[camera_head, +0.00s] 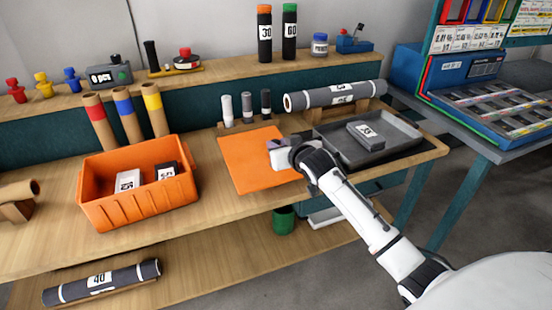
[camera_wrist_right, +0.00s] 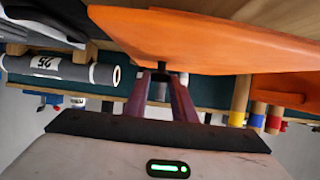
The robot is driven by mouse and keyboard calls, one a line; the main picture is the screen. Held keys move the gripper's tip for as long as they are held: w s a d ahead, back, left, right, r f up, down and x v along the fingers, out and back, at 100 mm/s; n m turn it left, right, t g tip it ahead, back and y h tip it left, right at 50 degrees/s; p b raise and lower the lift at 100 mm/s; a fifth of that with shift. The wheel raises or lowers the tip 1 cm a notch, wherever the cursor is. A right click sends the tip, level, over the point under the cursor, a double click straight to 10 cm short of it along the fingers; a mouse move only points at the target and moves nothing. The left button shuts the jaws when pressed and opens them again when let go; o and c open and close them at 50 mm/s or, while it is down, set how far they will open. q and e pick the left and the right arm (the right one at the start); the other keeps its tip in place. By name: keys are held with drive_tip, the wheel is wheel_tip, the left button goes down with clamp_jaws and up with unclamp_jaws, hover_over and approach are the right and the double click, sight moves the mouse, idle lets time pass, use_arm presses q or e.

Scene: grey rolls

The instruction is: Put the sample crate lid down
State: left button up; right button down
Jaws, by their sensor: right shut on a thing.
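The flat orange sample crate lid (camera_head: 250,162) is over the bench, right of the orange crate (camera_head: 140,205). I cannot tell if it touches the bench top. My right gripper (camera_head: 277,153) is at the lid's right side, shut on its edge. In the right wrist view, the lid (camera_wrist_right: 200,40) spans the top and the fingers (camera_wrist_right: 161,78) meet its edge. The crate is open at the top and holds a white box (camera_head: 128,181) and a dark box (camera_head: 167,173), both labelled. My left gripper is not in view.
A grey tray (camera_head: 405,150) with a dark labelled block (camera_head: 366,135) is right of the lid. A grey roll (camera_head: 335,95) lies on a wooden rest behind, and several small cylinders (camera_head: 247,105) stand behind the lid. Bare bench (camera_head: 215,190) shows between crate and lid.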

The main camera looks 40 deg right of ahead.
wheel_tip(320, 180, down, 4)
drive_tip(key=shift+f, duration=0.1)
drive_tip(key=c, duration=1.5)
unclamp_jaws()
drive_tip(key=shift+o, duration=0.2)
drive_tip(key=shift+s+a, duration=0.1)
drive_tip(key=v, duration=1.2)
drive_tip(key=s+a+f+n+g+y, duration=0.4)
drive_tip(key=s+a+f+y, duration=0.1)
drive_tip(key=s+a+f, duration=1.7)
drive_tip(key=s+f, duration=0.2)
drive_tip(key=s, duration=0.1)
drive_tip(key=shift+s+a+f+n+p, duration=0.2)
drive_tip(key=shift+a+n+p, duration=0.1)
drive_tip(key=shift+p, duration=0.05)
